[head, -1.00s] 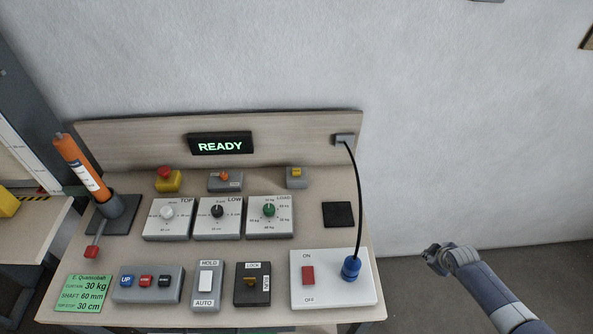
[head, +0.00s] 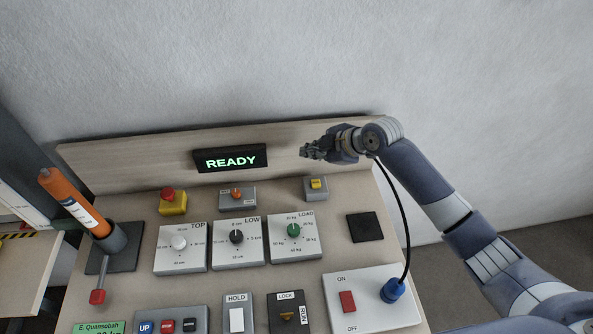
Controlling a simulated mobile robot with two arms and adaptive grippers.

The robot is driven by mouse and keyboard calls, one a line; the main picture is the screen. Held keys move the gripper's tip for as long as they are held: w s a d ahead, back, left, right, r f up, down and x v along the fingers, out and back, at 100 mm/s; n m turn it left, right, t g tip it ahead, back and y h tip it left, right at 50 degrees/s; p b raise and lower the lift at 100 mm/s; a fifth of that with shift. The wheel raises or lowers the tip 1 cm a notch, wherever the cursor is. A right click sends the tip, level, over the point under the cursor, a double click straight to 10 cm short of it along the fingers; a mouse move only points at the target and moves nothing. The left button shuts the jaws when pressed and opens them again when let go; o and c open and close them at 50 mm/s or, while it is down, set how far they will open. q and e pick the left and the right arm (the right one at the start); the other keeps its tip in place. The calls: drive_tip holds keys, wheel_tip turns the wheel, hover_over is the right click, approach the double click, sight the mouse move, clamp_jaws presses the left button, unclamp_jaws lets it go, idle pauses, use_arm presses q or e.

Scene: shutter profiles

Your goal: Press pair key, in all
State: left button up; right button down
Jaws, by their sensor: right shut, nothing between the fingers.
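My right gripper (head: 308,151) is shut and empty in the head view. It is above the back part of the panel, right of the black display (head: 230,159) that reads READY, and apart from the controls. Just below it in the picture is a small grey box with a yellow key (head: 317,184). Left of that is a grey box with an orange knob (head: 236,192). I cannot read any label marking a pair key. My left gripper is not in view.
A red stop button on a yellow box (head: 172,201) stands at the back left. Dials TOP (head: 180,245), LOW (head: 238,240) and LOAD (head: 293,236) fill the middle. A black cable runs to a blue plug (head: 393,290) at right.

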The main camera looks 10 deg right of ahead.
sight(315, 185)
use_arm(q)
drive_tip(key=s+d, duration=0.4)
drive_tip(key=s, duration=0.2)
use_arm(e)
drive_tip(key=f+b, duration=0.1)
drive_tip(key=s+f+b, duration=0.1)
drive_tip(key=d+f+b, duration=0.1)
drive_tip(key=shift+s+f+b, duration=0.15)
drive_tip(key=shift+f+b, duration=0.15)
wheel_tip(315, 185, down, 2)
drive_tip(key=shift+d+f+b, duration=0.1)
drive_tip(key=shift+f+b, duration=0.15)
drive_tip(key=shift+b, duration=0.85)
wheel_tip(315, 185, down, 2)
drive_tip(key=shift+f+b, duration=0.1)
drive_tip(key=shift+b, duration=0.55)
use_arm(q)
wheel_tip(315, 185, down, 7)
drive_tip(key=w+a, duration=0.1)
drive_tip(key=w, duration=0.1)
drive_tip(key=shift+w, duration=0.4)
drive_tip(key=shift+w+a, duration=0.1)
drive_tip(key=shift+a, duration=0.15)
